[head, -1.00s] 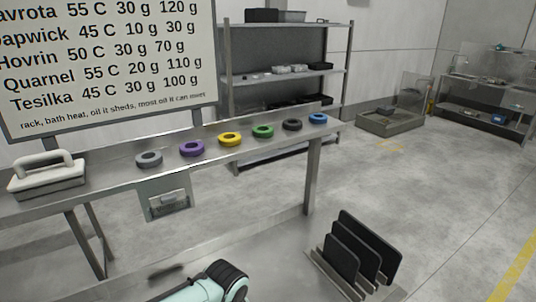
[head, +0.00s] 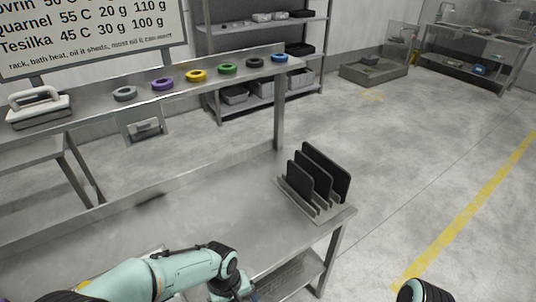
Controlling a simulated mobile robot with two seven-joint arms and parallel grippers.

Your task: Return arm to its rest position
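My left arm (head: 160,275) comes in from the lower left over the near steel table and bends down at its dark wrist joint. Its gripper is below the picture's bottom edge. A mint and black link of my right arm (head: 425,290) shows at the bottom right, beyond the table's right side. Its gripper is not in view either. I cannot see whether either hand holds anything.
The near table (head: 190,215) is mostly bare. A rack with black plates (head: 315,175) stands at its right end. A raised shelf behind carries several coloured rings, including a yellow one (head: 196,76), and a white-handled block (head: 38,104). Open floor lies right.

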